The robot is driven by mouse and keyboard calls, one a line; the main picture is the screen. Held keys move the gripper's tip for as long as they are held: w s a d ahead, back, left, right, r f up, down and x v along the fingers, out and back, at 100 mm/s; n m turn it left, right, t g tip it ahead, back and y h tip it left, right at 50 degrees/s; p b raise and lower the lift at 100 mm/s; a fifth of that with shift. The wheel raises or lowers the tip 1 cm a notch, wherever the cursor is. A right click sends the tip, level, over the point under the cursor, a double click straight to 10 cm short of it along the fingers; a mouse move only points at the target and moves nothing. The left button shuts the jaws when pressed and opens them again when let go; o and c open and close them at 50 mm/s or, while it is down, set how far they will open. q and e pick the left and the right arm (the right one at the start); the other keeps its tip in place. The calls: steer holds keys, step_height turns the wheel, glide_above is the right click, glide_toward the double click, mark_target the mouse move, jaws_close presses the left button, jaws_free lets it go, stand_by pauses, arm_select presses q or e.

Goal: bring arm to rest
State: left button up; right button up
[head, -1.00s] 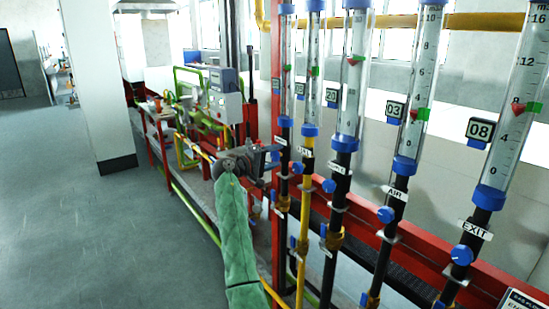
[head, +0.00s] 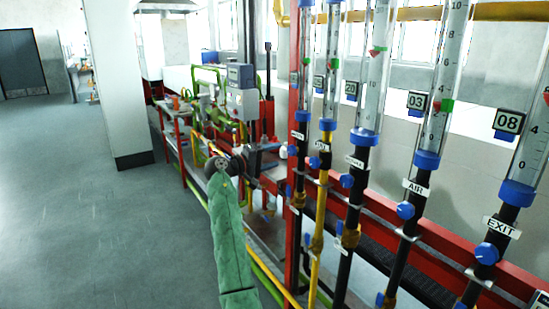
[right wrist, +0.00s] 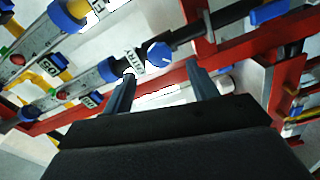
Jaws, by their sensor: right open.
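My right arm in its green sleeve rises from the bottom of the head view. Its gripper (head: 258,158) is held out just left of the flow-meter tubes, in front of the red frame and bench. In the right wrist view the gripper (right wrist: 160,88) has its two fingers spread wide with nothing between them. Behind the fingers lie a red rail (right wrist: 235,62) and a blue knob (right wrist: 160,52); I cannot tell whether a finger touches the rail. My left gripper is out of view.
Several upright glass flow meters (head: 372,75) with blue knobs, labels and a red rail (head: 440,248) line the right side. A red bench (head: 176,116) with equipment stands further back. A white pillar (head: 122,85) stands left of it. The grey floor (head: 90,220) at left is clear.

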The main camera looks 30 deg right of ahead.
stand_by(0.5)
steer(key=w+a+f+m+t+y, duration=0.2)
steer(key=a+f+t+y, duration=0.1)
steer(key=a+t+y, duration=0.5)
steer(key=s+a+f+n+y, duration=0.2)
steer(key=s+a+f+y, duration=0.4)
steer(key=f, duration=0.3)
steer(key=s+a+f+n+y, duration=0.25)
steer(key=s+a+f, duration=0.35)
steer(key=a+f, duration=0.35)
steer(key=s+a+f+g+y, duration=0.1)
steer(key=s+f+g, duration=0.1)
steer(key=s+f, duration=0.9)
steer(key=s+a+f+g, duration=0.2)
steer(key=s+f, duration=0.9)
steer(key=s, duration=0.7)
steer(key=s+a+f+n+g+y, duration=0.1)
steer(key=s+f+g, duration=0.3)
steer(key=s+f, duration=0.6)
steer(key=s+a, duration=0.1)
steer(key=s, duration=0.3)
steer(key=shift+s+f+y, duration=0.35)
steer(key=shift+f, duration=0.05)
